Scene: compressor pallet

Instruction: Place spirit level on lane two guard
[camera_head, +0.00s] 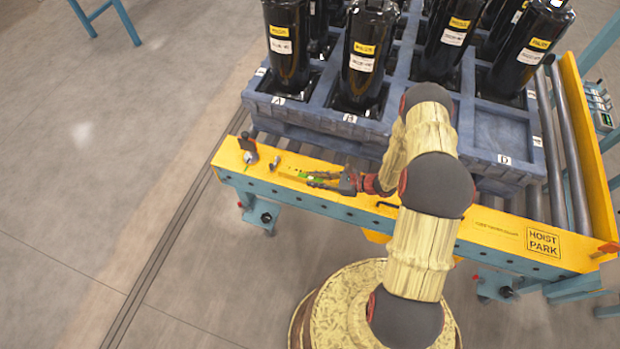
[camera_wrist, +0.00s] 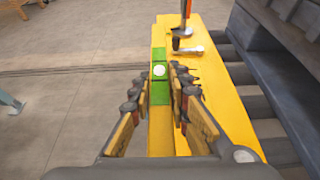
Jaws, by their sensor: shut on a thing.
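The spirit level is a small green block with a round white spot, seen in the wrist view (camera_wrist: 159,89) between my fingertips. In the head view only a bit of its green (camera_head: 318,179) shows at my gripper (camera_head: 325,180). My gripper, also in the wrist view (camera_wrist: 157,82), is shut on the level. It is over the left part of the long yellow guard (camera_head: 440,226), whose top fills the middle of the wrist view (camera_wrist: 222,95). The level lies lengthwise along the guard's outer edge. I cannot tell whether it touches the top.
A red-and-black upright item (camera_head: 247,146) and a small silver tool (camera_head: 275,163) are on the guard's left end. The blue pallet (camera_head: 480,130) with several black compressors (camera_head: 366,55) stands behind it. A "HOIST PARK" label (camera_head: 543,242) marks the guard's right end.

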